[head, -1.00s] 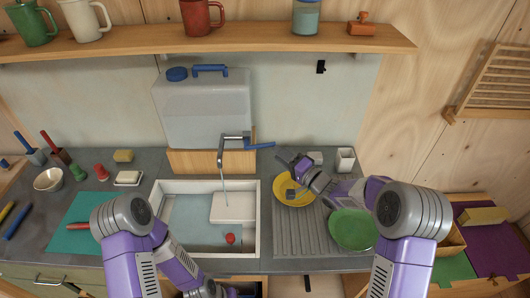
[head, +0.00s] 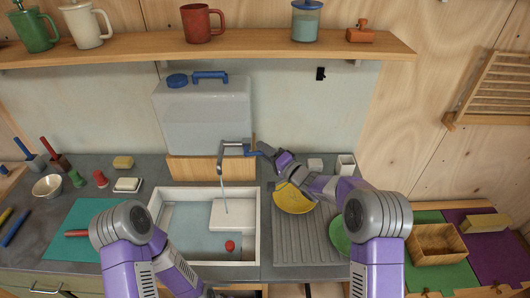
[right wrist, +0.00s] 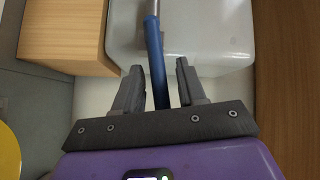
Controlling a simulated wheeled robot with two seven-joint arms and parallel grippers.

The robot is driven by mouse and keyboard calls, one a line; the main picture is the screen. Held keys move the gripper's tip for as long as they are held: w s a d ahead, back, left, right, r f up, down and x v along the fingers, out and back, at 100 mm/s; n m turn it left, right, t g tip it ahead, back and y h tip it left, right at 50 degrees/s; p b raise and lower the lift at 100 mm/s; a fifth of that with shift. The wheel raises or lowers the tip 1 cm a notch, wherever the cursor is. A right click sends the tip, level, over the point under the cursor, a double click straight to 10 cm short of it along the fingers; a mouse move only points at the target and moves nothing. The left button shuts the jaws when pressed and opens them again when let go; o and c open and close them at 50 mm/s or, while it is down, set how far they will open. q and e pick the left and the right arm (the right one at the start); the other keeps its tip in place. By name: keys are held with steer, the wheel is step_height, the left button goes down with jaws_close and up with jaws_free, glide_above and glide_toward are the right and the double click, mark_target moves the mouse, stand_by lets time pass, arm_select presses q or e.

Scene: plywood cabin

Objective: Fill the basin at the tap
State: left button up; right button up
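The white-rimmed basin (head: 153,225) is sunk in the counter and holds pale bluish water. A white block (head: 230,214) and a small red round thing (head: 230,246) are in it. The tap (head: 221,158) stands over the basin, with a thin pale stream below its spout. Its blue lever (head: 252,149) points right, toward my right gripper (head: 267,151). In the right wrist view the blue lever (right wrist: 155,62) runs between the spread fingers of my right gripper (right wrist: 158,84), with gaps on both sides. My left arm enters at lower left; its gripper is not visible.
A grey water tank (head: 205,120) stands behind the tap on a wooden block (head: 190,169). A yellow plate (head: 292,200) and a green plate (head: 340,238) lie on the drainer under my right arm. A shelf (head: 130,48) with mugs hangs above.

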jaws_close()
